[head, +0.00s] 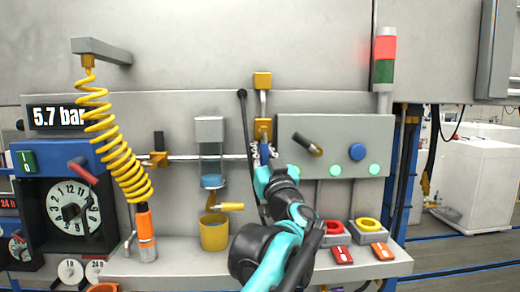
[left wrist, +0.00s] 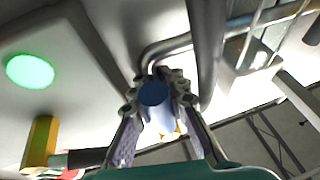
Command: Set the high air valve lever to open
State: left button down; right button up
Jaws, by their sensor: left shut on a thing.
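The high air valve is most likely the yellow fitting (head: 262,80) at the top of a short upright pipe in the middle of the wall panel. A second yellow piece with a dark blue part (head: 263,128) hangs below it. My left gripper (head: 264,155) reaches up just below that piece. In the left wrist view my left gripper (left wrist: 155,105) is shut on a blue-ended cylindrical handle (left wrist: 153,94), probably the valve's lever, with a finger on each side. The exact lever angle is hard to tell. My right gripper is not in view.
A grey control box (head: 340,130) with a black lever, blue button and green lights is close on the right. A black hose (head: 244,125) hangs just left of the gripper. A glass filter cup (head: 211,160), yellow coil hose (head: 125,165) and ledge (head: 185,266) are nearby.

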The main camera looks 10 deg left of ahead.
pick_arm(q)
jog(key=c, duration=1.5)
grip_release()
jog(key=shift+o, duration=0.2)
jog(key=v, duration=1.2)
